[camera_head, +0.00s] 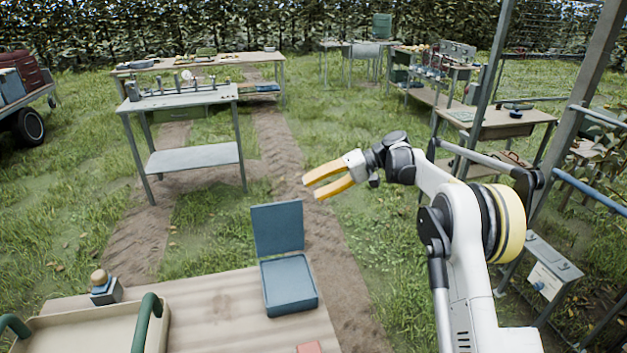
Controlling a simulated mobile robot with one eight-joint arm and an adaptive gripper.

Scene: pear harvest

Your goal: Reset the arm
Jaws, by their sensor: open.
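My gripper (327,180) has two yellow fingers that are spread apart with nothing between them. It points left and hangs in the air above the far side of the near wooden table (215,315), to the right of the raised lid of a blue box. My white and black arm comes up from the lower right and bends left towards the gripper. The gripper touches nothing that I can see.
A blue box (288,284) with its lid upright and a cream tray (85,330) with green handles are on the near table. A grey metal table (190,99) stands further back left. A wooden workbench (497,123) and metal frame posts stand right of my arm.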

